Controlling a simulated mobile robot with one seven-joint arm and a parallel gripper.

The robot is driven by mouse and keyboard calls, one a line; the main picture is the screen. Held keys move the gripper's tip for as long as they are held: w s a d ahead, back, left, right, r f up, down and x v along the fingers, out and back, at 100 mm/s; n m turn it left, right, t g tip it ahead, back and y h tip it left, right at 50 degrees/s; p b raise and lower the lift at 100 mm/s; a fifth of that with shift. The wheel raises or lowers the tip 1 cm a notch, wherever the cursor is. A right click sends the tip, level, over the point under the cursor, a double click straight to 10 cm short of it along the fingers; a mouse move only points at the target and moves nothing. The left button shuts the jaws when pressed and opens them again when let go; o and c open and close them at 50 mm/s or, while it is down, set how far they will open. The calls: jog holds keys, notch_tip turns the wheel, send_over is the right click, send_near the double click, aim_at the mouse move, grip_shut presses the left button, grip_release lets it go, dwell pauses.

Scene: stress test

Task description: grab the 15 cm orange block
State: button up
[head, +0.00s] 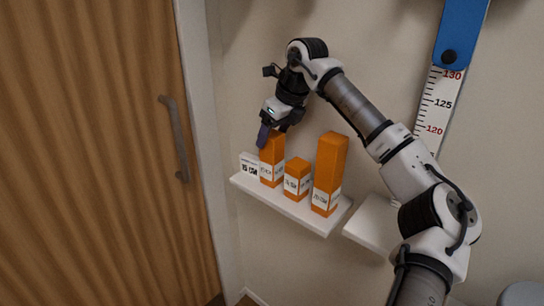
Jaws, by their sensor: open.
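Three orange blocks with white printed labels stand upright on a white wall shelf (290,207). The left block (273,153) is of middle height, the middle block (297,168) is the shortest, and the right block (331,160) is the tallest. The block labels are too small to read surely. A white card (249,167) at the shelf's left end appears to read 15 CM. My gripper (266,137) is open and points down at the top of the left block. A dark bluish finger overlaps the block's upper left edge; I cannot tell whether it touches.
A wooden door (95,150) with a grey handle (174,138) is on the left. A second white shelf (375,222) is to the right, partly behind my arm. A blue-topped measuring scale (438,105) hangs on the wall at right.

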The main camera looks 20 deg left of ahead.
jog(key=x, duration=0.3)
jog(key=shift+a, duration=0.15)
jog(key=shift+c, duration=0.3)
grip_shut()
